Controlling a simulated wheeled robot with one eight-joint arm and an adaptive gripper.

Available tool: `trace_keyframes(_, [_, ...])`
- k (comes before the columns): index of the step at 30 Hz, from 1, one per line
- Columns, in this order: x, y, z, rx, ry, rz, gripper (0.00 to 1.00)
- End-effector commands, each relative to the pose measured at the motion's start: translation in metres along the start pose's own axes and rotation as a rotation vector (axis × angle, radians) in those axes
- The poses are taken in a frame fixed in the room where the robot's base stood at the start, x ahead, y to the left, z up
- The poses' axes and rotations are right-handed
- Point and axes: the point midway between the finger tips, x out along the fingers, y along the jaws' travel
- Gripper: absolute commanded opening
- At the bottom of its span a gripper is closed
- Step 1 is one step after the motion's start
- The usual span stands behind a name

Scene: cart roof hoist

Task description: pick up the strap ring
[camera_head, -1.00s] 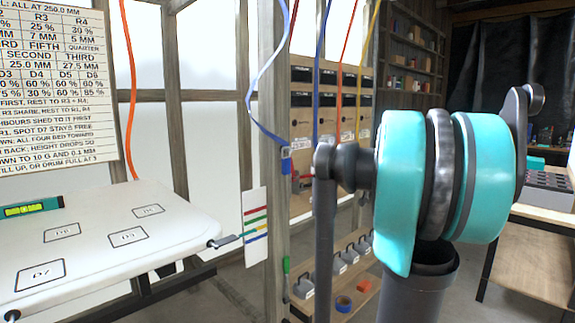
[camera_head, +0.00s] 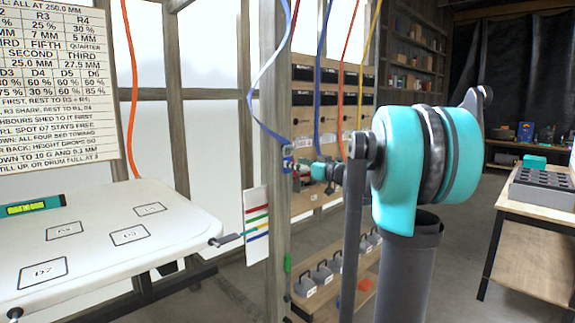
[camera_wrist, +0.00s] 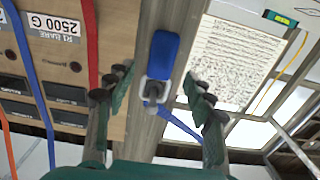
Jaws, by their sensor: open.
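The strap ring (camera_wrist: 154,90) is a pale grey loop around a dark centre, at the wooden post in the wrist view. A blue block (camera_wrist: 163,54) adjoins it there, and a blue strap (camera_wrist: 183,126) runs away from it. In the head view the ring (camera_head: 288,152) is small, at the lower end of the hanging blue strap (camera_head: 262,118). My gripper (camera_wrist: 157,74) is open, its dark fingers on either side of the ring in the picture, with nothing held. In the head view my gripper (camera_head: 310,170) is just right of the ring. Its exact distance is unclear.
The wooden post (camera_head: 276,215) stands behind the ring. Other blue, orange and yellow straps hang close to its right, before a rack (camera_head: 312,120). A white padded bed (camera_head: 100,240) with a green level (camera_head: 32,206) lies left. A bench (camera_head: 540,205) stands right.

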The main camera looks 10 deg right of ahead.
Motion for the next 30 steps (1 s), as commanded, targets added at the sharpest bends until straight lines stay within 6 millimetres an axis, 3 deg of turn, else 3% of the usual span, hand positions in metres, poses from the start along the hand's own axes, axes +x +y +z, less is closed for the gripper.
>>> trace_keyframes(6, [0.032, -0.001, 0.003, 0.0, 0.0, -0.002, 0.53])
trace_keyframes(14, [0.035, 0.0, 0.003, 0.0, 0.0, 0.0, 0.53])
trace_keyframes(27, [0.035, 0.0, 0.003, 0.0, 0.0, 0.0, 0.0])
trace_keyframes(30, [0.035, 0.0, 0.003, 0.0, 0.0, 0.0, 0.0])
